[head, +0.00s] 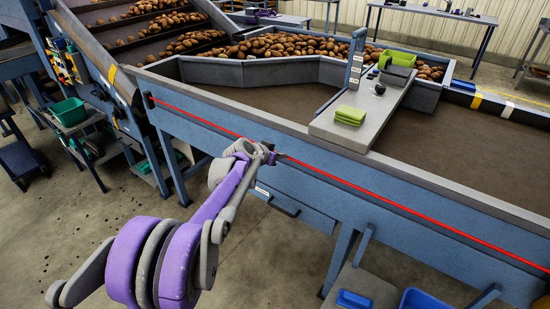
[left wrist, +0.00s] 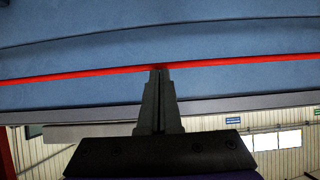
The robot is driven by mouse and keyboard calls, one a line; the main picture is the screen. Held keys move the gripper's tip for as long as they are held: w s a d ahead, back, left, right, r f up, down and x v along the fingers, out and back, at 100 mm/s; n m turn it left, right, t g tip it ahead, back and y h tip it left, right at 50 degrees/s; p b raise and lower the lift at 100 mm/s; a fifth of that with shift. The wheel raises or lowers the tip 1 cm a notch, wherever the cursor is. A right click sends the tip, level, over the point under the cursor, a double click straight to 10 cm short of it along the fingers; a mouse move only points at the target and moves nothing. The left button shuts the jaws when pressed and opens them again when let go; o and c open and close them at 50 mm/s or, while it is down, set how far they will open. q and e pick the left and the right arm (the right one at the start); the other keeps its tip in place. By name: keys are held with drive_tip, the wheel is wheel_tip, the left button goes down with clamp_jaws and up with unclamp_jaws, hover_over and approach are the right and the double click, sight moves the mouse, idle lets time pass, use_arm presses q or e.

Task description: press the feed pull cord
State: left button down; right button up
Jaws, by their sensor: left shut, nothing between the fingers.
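The red feed pull cord (head: 400,207) runs along the blue side of the grader, from a dark end fitting at the left toward the lower right. It also crosses the left wrist view (left wrist: 240,62) from side to side. My left gripper (head: 281,156) reaches the cord near the middle of its visible length. In the left wrist view its fingers (left wrist: 159,70) are shut together, empty, with the tips at the cord. I cannot tell whether they touch it, and they hide a short piece of it. My right gripper is in neither view.
The grader's raised frame edge (head: 460,186) runs above the cord. A grey shelf (head: 340,130) with a green cloth stack (head: 350,115) crosses the belt. Potatoes (head: 290,45) lie farther back. Below right stands a bench with blue items (head: 354,299). Open floor (head: 250,245) lies below the side panel.

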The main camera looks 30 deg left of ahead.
use_arm(q)
drive_tip(key=v, duration=0.9)
drive_tip(key=shift+s, duration=0.4)
drive_tip(key=shift+a+r, duration=0.1)
drive_tip(key=shift+r, duration=0.05)
drive_tip(key=s+d+f+g, duration=0.2)
drive_tip(key=s+d+f, duration=0.1)
drive_tip(key=s+d, duration=0.7)
drive_tip(key=s+d+f+g, duration=0.3)
drive_tip(key=s+d+f, duration=0.1)
drive_tip(key=s+d, duration=0.55)
drive_tip(key=s+d+f+n+y+p, duration=0.1)
drive_tip(key=s+f, duration=0.3)
drive_tip(key=s, duration=0.6)
drive_tip(key=shift+f+g, duration=0.4)
